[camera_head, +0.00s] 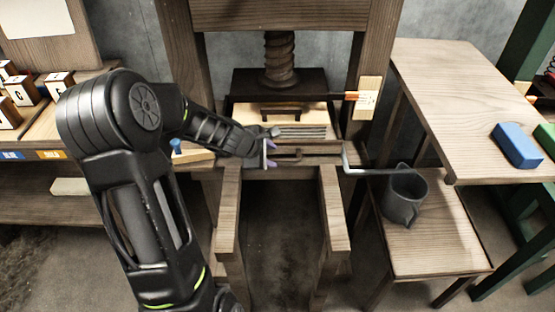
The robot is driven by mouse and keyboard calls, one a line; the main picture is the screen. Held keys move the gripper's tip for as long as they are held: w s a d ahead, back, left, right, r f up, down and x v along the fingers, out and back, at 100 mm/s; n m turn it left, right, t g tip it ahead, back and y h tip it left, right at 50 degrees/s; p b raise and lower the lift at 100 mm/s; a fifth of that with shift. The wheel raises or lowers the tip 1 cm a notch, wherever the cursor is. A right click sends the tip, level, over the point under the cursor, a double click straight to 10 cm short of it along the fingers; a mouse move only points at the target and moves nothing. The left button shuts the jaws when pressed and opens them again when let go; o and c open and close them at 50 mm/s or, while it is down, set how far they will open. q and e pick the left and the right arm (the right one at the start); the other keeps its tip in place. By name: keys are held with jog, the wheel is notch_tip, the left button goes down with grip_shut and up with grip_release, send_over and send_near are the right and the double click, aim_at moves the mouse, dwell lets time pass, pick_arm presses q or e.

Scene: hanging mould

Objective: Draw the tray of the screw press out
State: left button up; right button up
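The screw press has a thick wooden screw (280,58) running down to a dark pressing block (262,86). Below it is a pale wooden board with a dark handle (284,111). Under that, dark slats show, and the tray (325,149) has a dark handle (298,153) on its front. My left gripper (269,153), with purple fingertips, is at the left end of this handle. I cannot tell whether it touches or grips it. The wrist hides the tray's left part. My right gripper is out of view.
Two wooden rails (335,220) extend forward from the press, with a clear gap between them. A bent metal bar (375,171) sticks out right of the tray. A blue block (516,146) lies on the right table (450,90).

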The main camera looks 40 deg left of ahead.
aim_at(280, 159)
pick_arm(q)
jog(key=x, duration=0.5)
jog(key=shift+w+f+b, duration=0.15)
jog(key=shift+f+b, duration=0.05)
jog(key=shift+b, duration=0.2)
grip_shut()
dwell(1.0)
